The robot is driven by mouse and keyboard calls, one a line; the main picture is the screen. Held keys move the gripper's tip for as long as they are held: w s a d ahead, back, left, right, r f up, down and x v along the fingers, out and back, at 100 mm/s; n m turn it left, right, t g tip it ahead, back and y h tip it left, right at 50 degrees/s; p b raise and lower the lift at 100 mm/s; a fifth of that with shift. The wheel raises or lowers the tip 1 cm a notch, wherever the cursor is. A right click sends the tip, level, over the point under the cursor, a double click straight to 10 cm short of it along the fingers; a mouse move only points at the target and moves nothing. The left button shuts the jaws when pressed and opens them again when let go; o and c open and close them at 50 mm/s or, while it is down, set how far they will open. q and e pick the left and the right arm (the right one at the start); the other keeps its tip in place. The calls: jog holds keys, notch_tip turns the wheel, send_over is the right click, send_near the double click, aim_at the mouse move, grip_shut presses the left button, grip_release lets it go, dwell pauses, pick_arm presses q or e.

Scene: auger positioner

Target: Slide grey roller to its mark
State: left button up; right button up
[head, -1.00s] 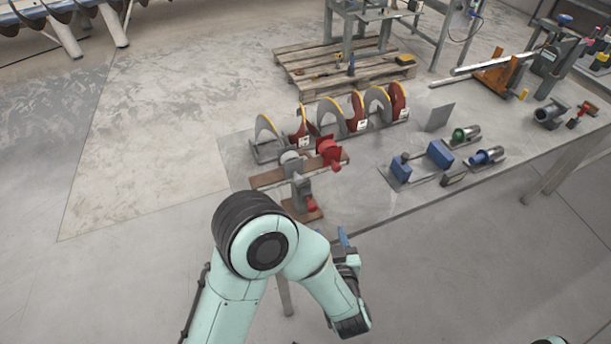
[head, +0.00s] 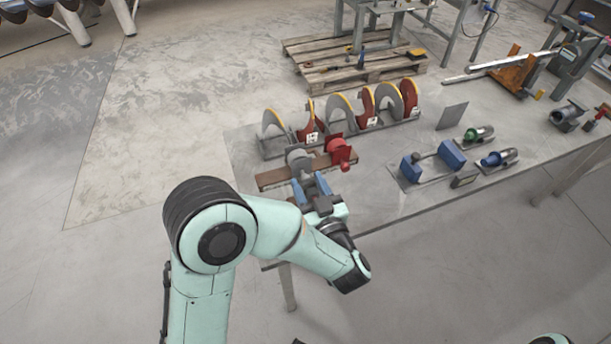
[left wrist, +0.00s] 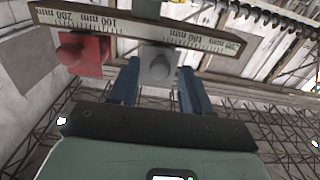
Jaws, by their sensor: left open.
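The grey roller (head: 298,158) sits on the brown rail (head: 273,178) at the near left of the table, left of a red roller unit (head: 338,148). My left gripper (head: 311,184) is open at the near side of the rail, its blue fingers pointing at the grey roller. In the left wrist view, a grey block with a rounded knob (left wrist: 157,62) shows between the two open fingers, with visible gaps. The red block (left wrist: 82,54) is outside them, to the left. A millimetre scale (left wrist: 200,40) runs along the rail. I cannot make out the mark. My right gripper is out of view.
Auger pieces with yellow edges (head: 272,122) stand in a row just behind the rail. A blue-and-grey fixture (head: 452,155) lies to the right, with bare tabletop (head: 375,190) between. A wooden pallet (head: 320,62) is on the floor behind.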

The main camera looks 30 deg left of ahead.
aim_at(301, 167)
pick_arm(q)
jog(key=shift+x, duration=1.15)
